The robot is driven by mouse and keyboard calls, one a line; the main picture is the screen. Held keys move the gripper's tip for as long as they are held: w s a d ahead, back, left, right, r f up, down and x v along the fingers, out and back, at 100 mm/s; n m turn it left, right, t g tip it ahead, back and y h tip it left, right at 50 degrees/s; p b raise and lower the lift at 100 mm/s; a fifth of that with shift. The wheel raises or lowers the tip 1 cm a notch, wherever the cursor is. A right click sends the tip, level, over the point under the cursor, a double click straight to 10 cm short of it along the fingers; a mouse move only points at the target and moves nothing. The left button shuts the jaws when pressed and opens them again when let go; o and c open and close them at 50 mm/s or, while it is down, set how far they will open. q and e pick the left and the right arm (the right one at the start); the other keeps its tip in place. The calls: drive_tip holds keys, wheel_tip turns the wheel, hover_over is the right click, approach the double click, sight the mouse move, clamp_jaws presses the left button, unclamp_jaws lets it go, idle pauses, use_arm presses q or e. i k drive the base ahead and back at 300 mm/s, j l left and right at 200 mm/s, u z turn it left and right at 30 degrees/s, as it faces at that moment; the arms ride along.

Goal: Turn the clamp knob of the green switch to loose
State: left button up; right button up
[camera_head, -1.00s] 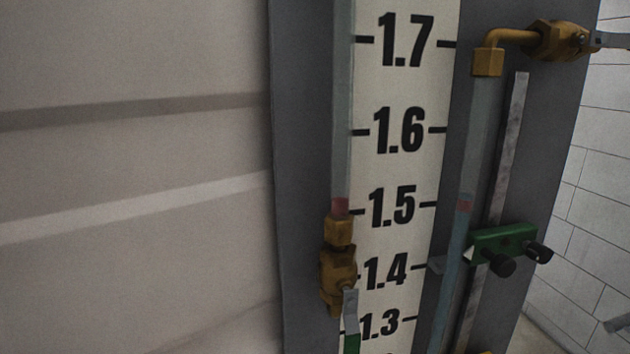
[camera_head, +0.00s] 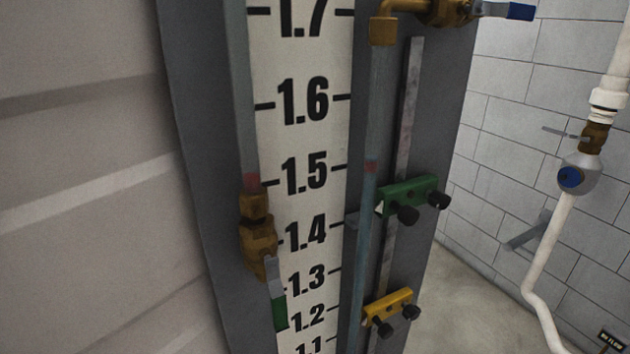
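The green switch (camera_head: 410,195) is a green block clamped on a vertical metal rail, at about the height between the 1.4 and 1.5 marks. Two black knobs stick out of its front: a left knob (camera_head: 406,215) and a right knob (camera_head: 439,201). The frames do not show whether either is tight or loose, nor which of them is the clamp knob. Neither of my grippers is in view.
A yellow switch (camera_head: 388,306) with two black knobs sits lower on the same metal rail (camera_head: 408,110). A brass valve (camera_head: 258,238) with a green handle is at left. A blue-handled brass valve (camera_head: 450,12) is at top. White pipe (camera_head: 556,235) stands right.

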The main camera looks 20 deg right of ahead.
sight(436, 199)
drive_tip(key=z, duration=1.3)
drive_tip(key=i+l+u, duration=0.15)
drive_tip(key=u, duration=0.25)
drive_tip(key=i+l+u, duration=0.25)
drive_tip(key=u, duration=0.15)
